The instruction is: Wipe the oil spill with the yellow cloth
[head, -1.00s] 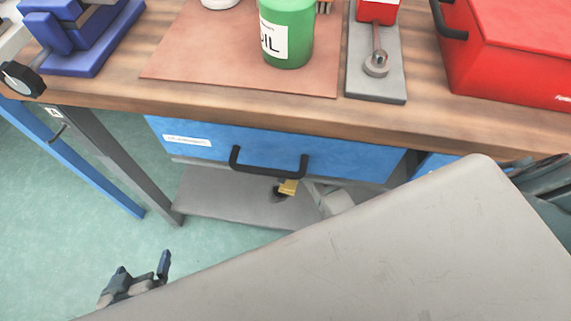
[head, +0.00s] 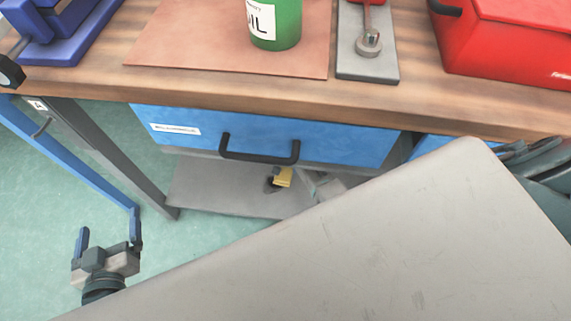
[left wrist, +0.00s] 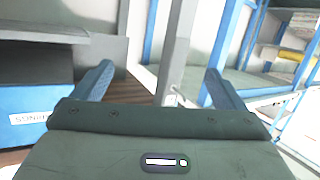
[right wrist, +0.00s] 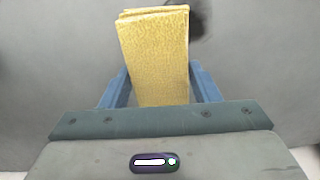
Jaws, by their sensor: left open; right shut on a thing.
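The yellow cloth (head: 284,177) is a small folded block above the grey lower shelf under the workbench. It fills the top middle of the right wrist view (right wrist: 155,50). My right gripper (right wrist: 158,72) is shut on it. In the head view that gripper is mostly hidden behind a large grey surface. The dark oil spill (head: 270,185) shows just left of the cloth on the shelf (head: 215,190). It also shows as a dark patch at the top of the right wrist view (right wrist: 201,14). I cannot tell whether the cloth touches the shelf. My left gripper (head: 109,228) is open and empty, left of the bench.
A blue drawer (head: 265,140) with a black handle hangs above the shelf. A bench leg (head: 110,160) stands left of it. On the bench top are a green oil can (head: 276,22), a red toolbox (head: 510,45) and a blue vise (head: 55,30). The large grey surface blocks the lower right.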

